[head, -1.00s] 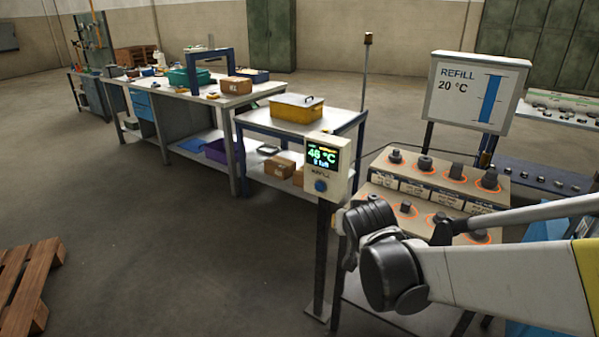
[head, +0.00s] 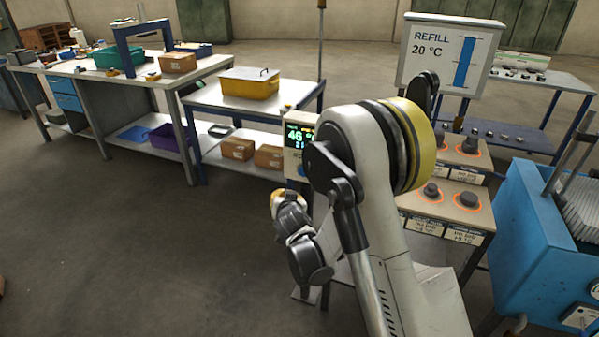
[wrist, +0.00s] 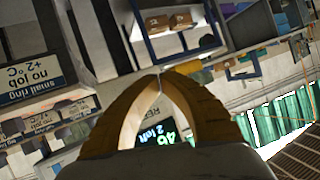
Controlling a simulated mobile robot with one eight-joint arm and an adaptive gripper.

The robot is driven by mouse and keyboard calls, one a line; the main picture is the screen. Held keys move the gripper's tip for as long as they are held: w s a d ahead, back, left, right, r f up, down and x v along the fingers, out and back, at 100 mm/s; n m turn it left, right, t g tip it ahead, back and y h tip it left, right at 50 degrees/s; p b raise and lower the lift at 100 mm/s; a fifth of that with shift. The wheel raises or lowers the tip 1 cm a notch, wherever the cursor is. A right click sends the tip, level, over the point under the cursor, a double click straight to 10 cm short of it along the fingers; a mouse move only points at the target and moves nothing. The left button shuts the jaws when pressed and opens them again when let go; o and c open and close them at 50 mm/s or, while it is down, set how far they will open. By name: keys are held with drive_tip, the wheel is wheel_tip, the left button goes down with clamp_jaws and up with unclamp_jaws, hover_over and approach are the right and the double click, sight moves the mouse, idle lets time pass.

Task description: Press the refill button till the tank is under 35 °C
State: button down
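The control box (head: 288,163) stands on a post in the head view, partly covered by my arm. Its display (head: 297,134) shows a green 46. The refill button on its face is mostly hidden by my arm. My gripper (head: 275,194) is left of and below the box in the head view. In the wrist view my gripper (wrist: 160,77) has its tan fingers meeting at the tips, with nothing between them. The lit display (wrist: 160,137) shows behind the fingers, tilted, reading 46 with a line ending in "left". The refill sign (head: 445,52) reads 20 °C beside a blue level bar.
A bench with hot-ringed dark billets (head: 468,200) stands right of the box. A blue tank (head: 530,245) is at the far right. A small table with a yellow bin (head: 250,84) stands behind the box. The floor at left is open.

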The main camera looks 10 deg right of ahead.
drive_tip(key=shift+d, duration=0.1)
approach(297, 173)
drive_tip(key=shift+w+a+f, duration=0.2)
drive_tip(key=shift+w+f, duration=0.4)
drive_tip(key=shift+w, duration=0.35)
drive_tip(key=shift+w+a+f, duration=0.15)
drive_tip(key=shift+w+f, duration=0.4)
drive_tip(key=shift+w, duration=0.45)
drive_tip(key=shift+w+d, duration=0.25)
drive_tip(key=shift+w, duration=0.1)
drive_tip(key=shift+w+d, duration=0.35)
drive_tip(key=shift+w, duration=0.15)
idle(0.9)
drive_tip(key=shift+s, duration=0.1)
drive_tip(key=shift+s+a, duration=0.6)
drive_tip(key=shift+s, duration=0.15)
drive_tip(key=shift+s+a, duration=0.75)
drive_tip(key=shift+s, duration=0.3)
drive_tip(key=shift+s+a, duration=0.7)
drive_tip(key=shift+s, duration=0.3)
